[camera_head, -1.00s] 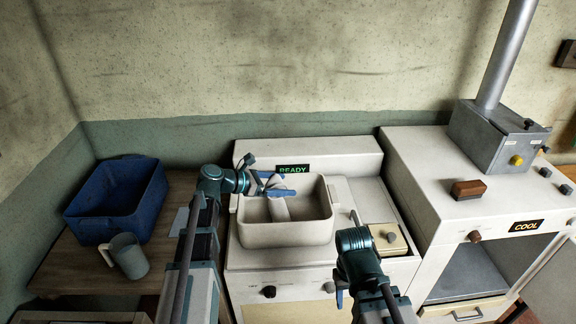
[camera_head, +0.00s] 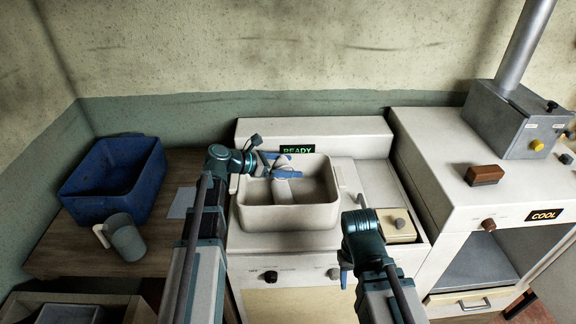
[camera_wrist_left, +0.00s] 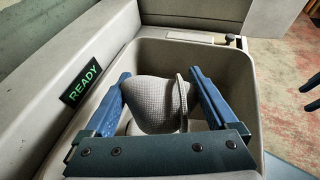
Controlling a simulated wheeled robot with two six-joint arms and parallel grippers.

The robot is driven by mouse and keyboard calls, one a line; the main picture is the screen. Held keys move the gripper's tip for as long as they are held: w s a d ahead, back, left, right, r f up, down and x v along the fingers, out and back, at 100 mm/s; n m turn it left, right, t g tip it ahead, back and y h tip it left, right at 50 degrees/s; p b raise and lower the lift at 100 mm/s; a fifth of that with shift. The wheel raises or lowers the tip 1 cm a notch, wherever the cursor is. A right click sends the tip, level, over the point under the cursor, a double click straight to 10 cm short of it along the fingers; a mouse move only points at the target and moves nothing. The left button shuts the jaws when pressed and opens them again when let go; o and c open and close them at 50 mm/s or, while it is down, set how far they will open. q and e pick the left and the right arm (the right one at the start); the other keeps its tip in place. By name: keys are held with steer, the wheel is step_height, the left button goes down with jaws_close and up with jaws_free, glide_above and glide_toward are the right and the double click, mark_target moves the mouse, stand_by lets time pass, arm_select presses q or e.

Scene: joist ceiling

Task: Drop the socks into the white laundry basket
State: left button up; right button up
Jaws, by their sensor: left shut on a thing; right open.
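The white laundry basket (camera_head: 290,217) stands on the white machine with the green READY display. It also shows in the left wrist view (camera_wrist_left: 238,75). My left gripper (camera_head: 281,168) is at the back left part of the basket's opening. It is shut on a light grey knitted sock (camera_wrist_left: 155,102), which sits between the two blue fingers and hangs down into the basket. In the head view the sock (camera_head: 283,189) is partly hidden by the gripper. My right gripper (camera_head: 345,273) is open and empty, low in front of the machine, right of the basket.
A blue bin (camera_head: 115,180) and a grey mug (camera_head: 125,240) stand on the wooden table at left. A white appliance with a COOL display (camera_head: 543,215) and a brown block (camera_head: 484,175) is at right. A small lidded box (camera_head: 397,226) lies right of the basket.

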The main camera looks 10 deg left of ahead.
arm_select(q)
step_height(320, 180, down, 2)
steer(key=shift+f+b, duration=0.15)
steer(key=shift+b, duration=0.6)
arm_select(e)
step_height(320, 180, down, 2)
steer(key=shift+f, duration=0.15)
arm_select(q)
steer(key=o, duration=1)
steer(key=p+v, duration=0.5)
steer(key=v, duration=0.9)
arm_select(e)
step_height(320, 180, up, 5)
steer(key=shift+r, duration=0.15)
arm_select(q)
steer(key=shift+d, duration=0.1)
